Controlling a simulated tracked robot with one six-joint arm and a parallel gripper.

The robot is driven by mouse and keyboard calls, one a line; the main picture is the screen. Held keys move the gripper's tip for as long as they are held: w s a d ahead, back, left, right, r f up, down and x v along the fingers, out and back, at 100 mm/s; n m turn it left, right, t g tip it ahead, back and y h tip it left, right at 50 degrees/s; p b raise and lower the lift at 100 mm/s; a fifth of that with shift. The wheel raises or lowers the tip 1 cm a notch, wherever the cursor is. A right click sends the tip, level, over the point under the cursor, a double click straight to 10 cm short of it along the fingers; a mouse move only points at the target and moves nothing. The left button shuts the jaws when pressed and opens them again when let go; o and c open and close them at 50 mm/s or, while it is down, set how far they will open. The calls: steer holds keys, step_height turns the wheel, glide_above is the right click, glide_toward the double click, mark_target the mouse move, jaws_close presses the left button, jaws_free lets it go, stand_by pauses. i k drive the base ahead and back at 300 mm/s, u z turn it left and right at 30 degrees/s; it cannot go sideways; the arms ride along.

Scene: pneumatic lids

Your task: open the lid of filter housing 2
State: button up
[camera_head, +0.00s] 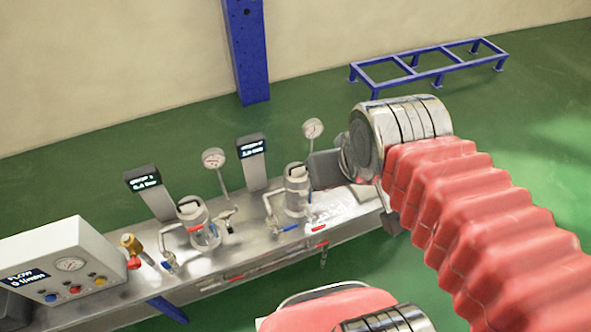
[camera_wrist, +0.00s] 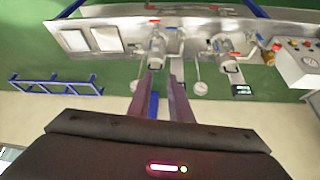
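Filter housing 2 (camera_head: 298,192) is the right-hand steel cylinder on the bench in the head view, near the right display. Its lid with a handle (camera_head: 296,171) looks shut on top. It also shows in the wrist view (camera_wrist: 157,48), just beyond my fingertips. My gripper (camera_wrist: 163,72) is open and empty, its two dark fingers apart and pointing toward the housing. Whether a finger touches it cannot be told.
The steel bench (camera_head: 215,278) carries displays (camera_head: 143,180) (camera_head: 250,148), gauges (camera_head: 213,158) (camera_head: 312,128), valves with blue (camera_head: 289,228) and red (camera_head: 320,228) handles and a control box (camera_head: 68,265). A blue post (camera_head: 246,50) and blue frame (camera_head: 430,68) stand behind. Green floor is clear between.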

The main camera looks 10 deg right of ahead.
mark_target(297, 180)
steer(key=z, duration=1.25)
steer(key=i, duration=0.45)
steer(key=u, duration=1.55)
